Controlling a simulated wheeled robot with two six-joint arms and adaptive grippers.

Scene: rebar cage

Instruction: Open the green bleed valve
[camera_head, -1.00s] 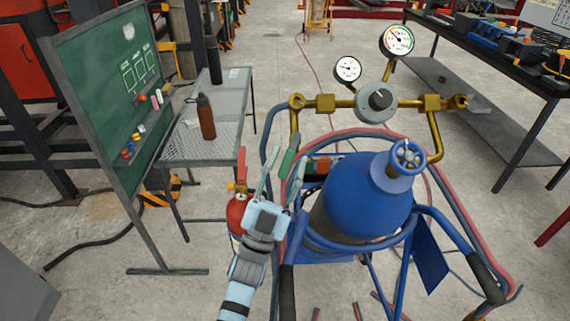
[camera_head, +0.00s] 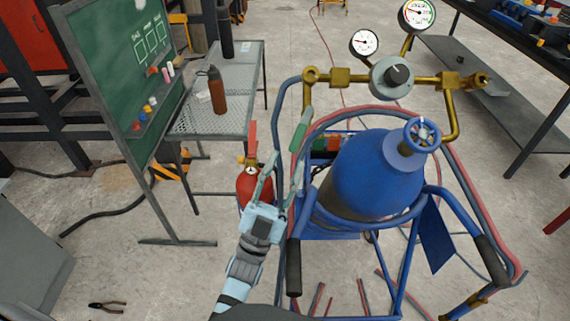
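The green bleed valve appears as a green lever (camera_head: 300,131) hanging below the left end of the brass manifold (camera_head: 340,76), beside the frame of the blue gas cylinder (camera_head: 375,176). My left gripper (camera_head: 284,166) is open, its two fingers pointing up and spread apart. Nothing shows between them. My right gripper is not in view.
A blue handwheel (camera_head: 422,134) tops the cylinder, and two gauges stand above the manifold. A red extinguisher (camera_head: 254,188) is behind my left gripper. A mesh table (camera_head: 212,120) and green board (camera_head: 125,70) stand left. Pliers (camera_head: 107,306) lie on the floor.

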